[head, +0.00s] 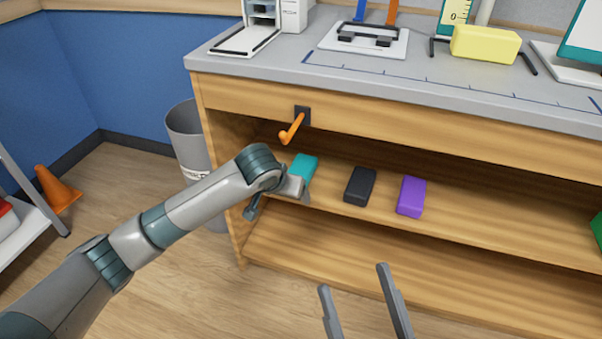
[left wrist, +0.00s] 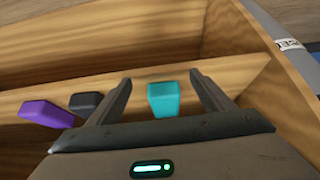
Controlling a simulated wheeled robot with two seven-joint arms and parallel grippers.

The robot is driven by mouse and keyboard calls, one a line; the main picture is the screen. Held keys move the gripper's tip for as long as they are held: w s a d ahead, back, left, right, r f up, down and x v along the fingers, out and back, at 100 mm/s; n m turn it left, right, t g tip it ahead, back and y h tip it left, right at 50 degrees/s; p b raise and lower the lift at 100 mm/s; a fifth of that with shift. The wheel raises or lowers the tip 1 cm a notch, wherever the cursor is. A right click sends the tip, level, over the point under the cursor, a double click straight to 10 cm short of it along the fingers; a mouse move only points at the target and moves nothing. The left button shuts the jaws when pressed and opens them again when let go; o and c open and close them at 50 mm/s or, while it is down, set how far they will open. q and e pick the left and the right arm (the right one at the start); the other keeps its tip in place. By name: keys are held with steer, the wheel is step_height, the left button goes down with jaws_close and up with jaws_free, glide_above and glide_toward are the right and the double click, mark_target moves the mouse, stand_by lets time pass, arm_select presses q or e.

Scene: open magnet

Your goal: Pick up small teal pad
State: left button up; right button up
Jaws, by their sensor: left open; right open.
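The small teal pad (head: 303,167) lies on the upper shelf of the wooden bench, near its left end. In the head view my left gripper (head: 279,207) is in front of it and hides its lower part. In the left wrist view the teal pad (left wrist: 164,99) shows between the two open fingers of my left gripper (left wrist: 166,95), with a gap on each side. I cannot tell how far it is from the fingertips. My right gripper (head: 357,298) is open and empty in front of the bench, low in the head view.
A black pad (head: 360,186) and a purple pad (head: 411,197) lie to the right on the same shelf. An orange hook (head: 293,128) sticks out from the bench front above the teal pad. A grey bin (head: 186,140) stands left of the bench.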

mark_target(301, 172)
arm_select(q)
steer(key=w, duration=0.1)
steer(key=w+d+b, duration=0.1)
steer(key=w, duration=0.2)
steer(key=shift+w+d+f, duration=0.1)
steer(key=shift+w+d, duration=0.3)
steer(key=shift+w, duration=0.3)
arm_select(e)
steer(key=shift+w+d+r+t, duration=0.1)
steer(key=shift+d+r+t, duration=0.3)
steer(key=shift+r, duration=0.2)
steer(key=shift+w+d+r+t, duration=0.1)
steer(key=shift+d+r+t, duration=0.15)
steer(key=shift+r+t, duration=0.25)
steer(key=shift+w+d+r+t, duration=0.1)
steer(key=shift+d+r+t, duration=0.25)
steer(key=shift+r, duration=0.35)
arm_select(q)
steer(key=shift+w, duration=0.1)
arm_select(e)
steer(key=shift+f, duration=0.15)
